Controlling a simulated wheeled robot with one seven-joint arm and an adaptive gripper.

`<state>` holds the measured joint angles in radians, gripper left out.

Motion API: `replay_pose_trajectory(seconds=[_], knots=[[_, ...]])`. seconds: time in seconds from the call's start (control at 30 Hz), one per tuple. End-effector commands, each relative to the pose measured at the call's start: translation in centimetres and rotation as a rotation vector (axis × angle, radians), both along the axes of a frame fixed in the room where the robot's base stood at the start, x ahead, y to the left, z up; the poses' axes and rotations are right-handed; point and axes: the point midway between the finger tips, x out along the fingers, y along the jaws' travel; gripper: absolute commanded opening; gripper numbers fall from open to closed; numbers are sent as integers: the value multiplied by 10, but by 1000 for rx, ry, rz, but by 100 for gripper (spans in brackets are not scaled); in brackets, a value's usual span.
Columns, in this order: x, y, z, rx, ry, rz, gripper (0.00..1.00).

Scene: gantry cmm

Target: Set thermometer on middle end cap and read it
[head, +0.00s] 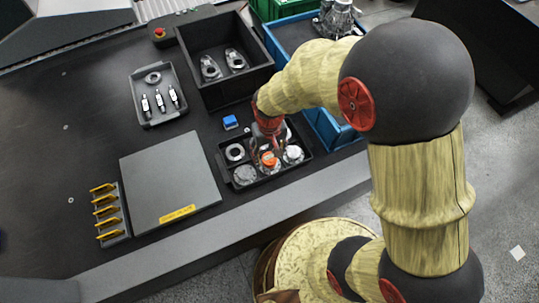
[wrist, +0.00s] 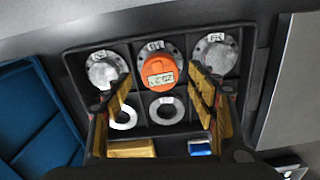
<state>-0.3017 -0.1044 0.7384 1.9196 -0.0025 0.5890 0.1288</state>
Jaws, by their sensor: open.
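The orange thermometer (wrist: 159,72) sits on the middle end cap (wrist: 178,58) in the black tray (wrist: 72,62). Its small display faces up with digits, too small to read surely. A grey end cap (wrist: 103,69) lies to its left and another (wrist: 215,53) to its right in the wrist view. In the head view the thermometer (head: 269,159) shows below my gripper (head: 268,150). My gripper, also in the wrist view (wrist: 162,88), is open, with its fingers spread on either side of the thermometer and apart from it.
Two pale rings (wrist: 123,118) (wrist: 166,110) lie in the tray's other compartments. A blue block (head: 230,122) lies beside the tray. A grey plate (head: 165,170), a yellow-tabbed rack (head: 110,212), a deep black bin (head: 190,75) and a blue bin (head: 345,133) stand around.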

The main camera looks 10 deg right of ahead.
Motion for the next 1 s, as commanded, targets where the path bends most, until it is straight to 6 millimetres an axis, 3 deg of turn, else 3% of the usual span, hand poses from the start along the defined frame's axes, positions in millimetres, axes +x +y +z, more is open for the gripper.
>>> replay_pose_trajectory(seconds=[0.03,0.3,0.5,0.77,0.87,1.0], knots=[[2,1,17,2,-5,0,58],[0,0,69,0,-2,0,58],[0,0,90,0,-1,0,58],[1,-2,102,4,-12,-4,58],[1,-13,131,16,-54,-20,58],[-12,-44,202,39,-165,-61,58]])
